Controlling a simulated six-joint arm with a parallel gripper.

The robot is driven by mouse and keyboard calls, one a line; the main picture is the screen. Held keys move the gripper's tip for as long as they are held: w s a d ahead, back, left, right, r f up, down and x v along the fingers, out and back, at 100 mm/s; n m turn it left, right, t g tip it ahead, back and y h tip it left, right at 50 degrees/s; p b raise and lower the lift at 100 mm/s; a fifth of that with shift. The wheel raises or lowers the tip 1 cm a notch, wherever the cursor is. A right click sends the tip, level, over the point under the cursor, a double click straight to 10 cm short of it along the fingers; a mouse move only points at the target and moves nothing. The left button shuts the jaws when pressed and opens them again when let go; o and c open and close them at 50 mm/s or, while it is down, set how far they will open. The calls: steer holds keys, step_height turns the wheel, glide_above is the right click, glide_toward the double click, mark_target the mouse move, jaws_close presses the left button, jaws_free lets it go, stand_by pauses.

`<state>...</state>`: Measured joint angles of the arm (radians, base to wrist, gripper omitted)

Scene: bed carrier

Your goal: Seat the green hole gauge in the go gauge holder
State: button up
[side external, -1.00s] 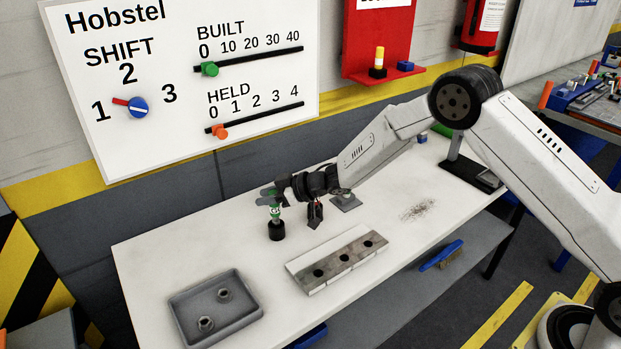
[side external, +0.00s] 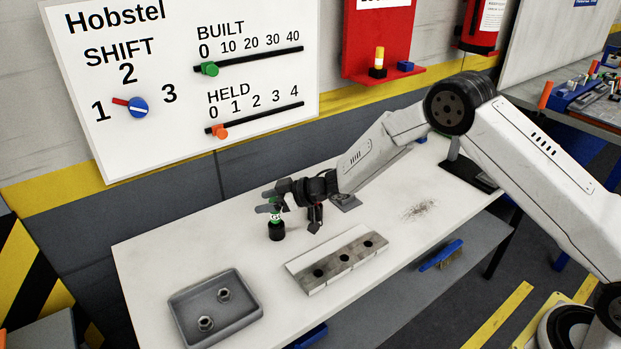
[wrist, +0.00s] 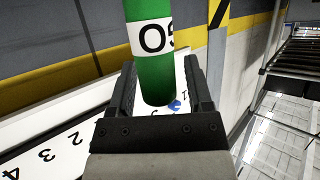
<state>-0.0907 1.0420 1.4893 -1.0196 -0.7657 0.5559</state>
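The green hole gauge (side external: 275,217) stands upright in a black round cup (side external: 277,231) on the white bench. Its green handle with a white band also shows in the wrist view (wrist: 152,72). My gripper (side external: 287,207) is at the gauge's upper part. In the wrist view my gripper (wrist: 158,80) has its two fingers apart on either side of the green handle, with a gap visible on the right. I cannot tell for sure which item is the go gauge holder; the black cup is under the gauge.
A metal block with three holes (side external: 326,264) lies in front of my gripper. A grey tray (side external: 226,320) with two nuts is at the front left. A whiteboard (side external: 180,50) stands behind the bench.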

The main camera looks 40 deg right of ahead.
steer(key=shift+o, duration=0.2)
steer(key=v, duration=0.8)
stand_by(0.5)
stand_by(0.3)
steer(key=s+d+r+m+g+h, duration=0.1)
steer(key=s+d+r+m+h, duration=0.4)
steer(key=s+d+h, duration=0.4)
steer(key=s+d+f+m+g, duration=0.1)
steer(key=s+m+g, duration=0.3)
steer(key=s, duration=1.6)
steer(key=shift+d+g+h, duration=0.3)
steer(key=shift+d+g, duration=0.2)
steer(key=shift+g, duration=0.5)
